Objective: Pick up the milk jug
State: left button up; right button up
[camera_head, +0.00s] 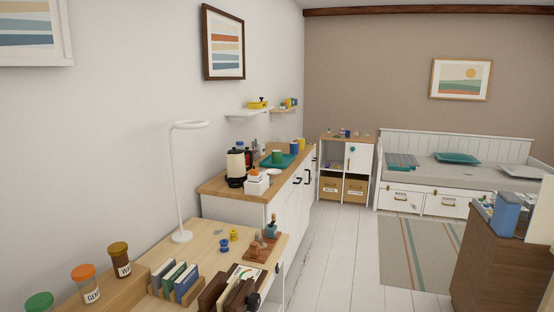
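I cannot make out a milk jug for certain. A cream vessel with black parts (236,166), which looks like a kettle, stands upright at the near end of the wooden-topped counter (212,186). Farther back on the counter are a blue cup-like vessel (294,147) and a yellow one (301,144); they are too small to tell whether either is a jug. A green mug (277,156) stands on a teal tray (267,162). Neither of my grippers is in view.
A desk with a white lamp (182,236), jars and small books (174,276) fills the near left. The white plank floor (330,250) is clear along the counter. A brown cabinet (486,262) stands at right, a daybed (455,172) and low shelf (346,170) at the back.

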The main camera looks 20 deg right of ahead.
aim_at(261, 147)
jog(key=z, duration=1.45)
jog(key=i+l+u, duration=0.1)
jog(key=i, duration=0.45)
jog(key=i+l, duration=0.15)
jog(key=i, duration=0.45)
jog(key=i+l+u, duration=0.15)
jog(key=i, duration=1.3)
jog(key=i+u, duration=0.1)
jog(key=i, duration=0.8)
jog(key=i+u, duration=0.1)
jog(key=i, duration=0.85)
jog(key=i+l, duration=0.1)
jog(key=i, duration=0.8)
jog(key=i+l+u, duration=0.1)
jog(key=i, duration=0.8)
jog(key=i+u, duration=0.3)
jog(key=i, duration=0.15)
jog(key=i+u, duration=0.25)
jog(key=i, duration=0.25)
jog(key=i+l+u, duration=0.15)
jog(key=i+u, duration=0.15)
jog(key=i, duration=0.15)
jog(key=i+l+u, duration=0.25)
jog(key=i, duration=0.2)
